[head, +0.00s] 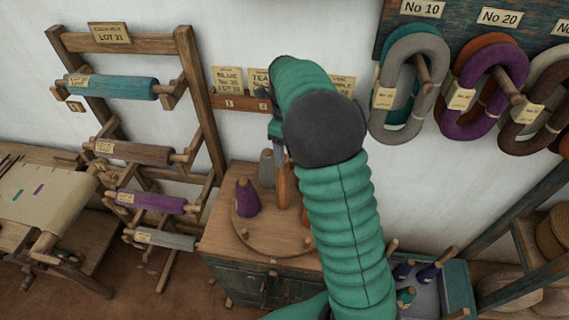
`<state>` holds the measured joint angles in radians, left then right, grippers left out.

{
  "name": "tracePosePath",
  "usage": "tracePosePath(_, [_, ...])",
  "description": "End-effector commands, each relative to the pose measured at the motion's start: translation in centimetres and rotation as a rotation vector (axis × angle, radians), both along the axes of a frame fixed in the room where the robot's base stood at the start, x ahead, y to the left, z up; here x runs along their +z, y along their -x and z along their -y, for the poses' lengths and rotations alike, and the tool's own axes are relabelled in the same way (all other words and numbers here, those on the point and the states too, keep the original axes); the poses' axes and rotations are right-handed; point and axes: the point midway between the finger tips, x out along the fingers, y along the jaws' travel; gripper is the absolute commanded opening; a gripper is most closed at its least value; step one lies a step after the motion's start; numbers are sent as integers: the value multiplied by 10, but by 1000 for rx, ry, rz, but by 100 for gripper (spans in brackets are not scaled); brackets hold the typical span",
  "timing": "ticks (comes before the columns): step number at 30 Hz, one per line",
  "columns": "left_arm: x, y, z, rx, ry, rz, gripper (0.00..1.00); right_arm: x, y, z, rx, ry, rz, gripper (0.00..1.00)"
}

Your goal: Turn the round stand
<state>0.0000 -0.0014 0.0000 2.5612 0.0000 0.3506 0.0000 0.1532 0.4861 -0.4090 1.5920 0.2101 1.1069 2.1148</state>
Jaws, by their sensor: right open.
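The round stand (268,240) is a flat wooden disc on top of a low cabinet, with a small knob on its front edge. A purple cone of yarn (247,198) stands on its left part and a grey cone (267,169) toward the back. An upright orange-brown piece (283,186) rises near the middle. My right gripper (279,155) is open, pointing down above the stand by this upright piece. I cannot tell whether they touch. My right arm hides the stand's right side. My left gripper is not in view.
The wooden cabinet (250,282) carries the stand. A rack (198,105) with several yarn rollers stands left. Yarn hanks, including a purple one (463,125), hang on the right wall. A tray (457,285) with small cones lies at lower right.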

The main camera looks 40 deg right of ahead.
Motion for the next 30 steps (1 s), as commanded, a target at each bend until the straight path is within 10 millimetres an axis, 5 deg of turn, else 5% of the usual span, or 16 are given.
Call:
tracePosePath(9, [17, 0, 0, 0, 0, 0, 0, -69, 1, 0, 0, -2, -4, 60])
tracePosePath(20, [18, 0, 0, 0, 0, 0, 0, -81, 0, 0, 1, 1, 1, 60])
tracePosePath(30, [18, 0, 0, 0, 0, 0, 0, -81, -1, 0, 1, 1, 1, 18])
